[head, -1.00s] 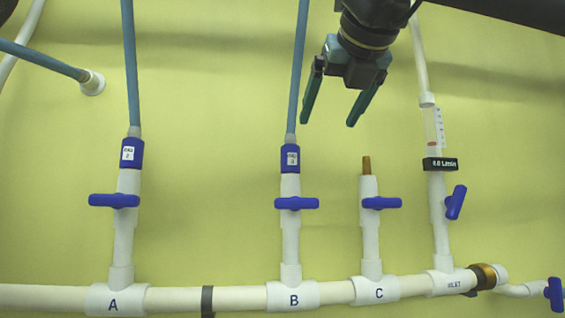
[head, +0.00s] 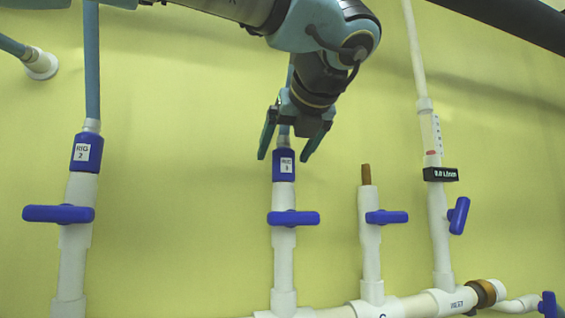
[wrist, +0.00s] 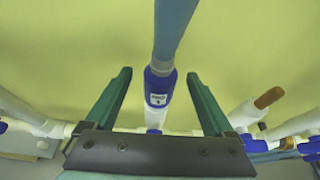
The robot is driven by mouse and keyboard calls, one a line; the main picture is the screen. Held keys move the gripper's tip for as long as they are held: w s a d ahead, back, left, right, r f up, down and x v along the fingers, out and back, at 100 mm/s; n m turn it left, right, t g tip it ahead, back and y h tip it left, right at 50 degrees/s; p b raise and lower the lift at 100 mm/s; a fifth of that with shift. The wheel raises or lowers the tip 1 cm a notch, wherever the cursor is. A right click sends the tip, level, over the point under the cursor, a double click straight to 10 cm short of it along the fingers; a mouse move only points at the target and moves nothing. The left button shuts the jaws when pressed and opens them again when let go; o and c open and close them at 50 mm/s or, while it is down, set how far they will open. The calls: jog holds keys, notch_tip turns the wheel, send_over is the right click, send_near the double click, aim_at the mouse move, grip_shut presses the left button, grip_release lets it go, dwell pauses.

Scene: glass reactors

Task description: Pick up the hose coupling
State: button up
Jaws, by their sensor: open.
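Two blue hose couplings with white labels show in the head view. One coupling (head: 284,172) sits upright on the middle valve pipe, at the lower end of a blue-grey hose. The other coupling (head: 87,153) sits on the left valve pipe; its label reads RIG 2. My gripper (head: 284,157) is open, pointing down, with its two teal fingers on either side of the middle coupling's upper end. In the wrist view, that coupling (wrist: 158,90) lies between the spread fingers, with a gap on both sides. Its hose (wrist: 175,30) runs up between them.
Blue valve handles (head: 293,218) stick out below the couplings. Pipe C (head: 371,240) has a bare brown tip (head: 366,174) right of the gripper. A flowmeter (head: 432,135) with a black display (head: 440,174) stands farther right. The yellow-green wall (head: 180,200) is close behind.

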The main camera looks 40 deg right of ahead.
aim_at(279, 166)
jog(key=p+x, duration=0.2)
jog(key=x, duration=0.3)
jog(key=shift+d+f, duration=0.1)
grip_shut()
dwell(0.6)
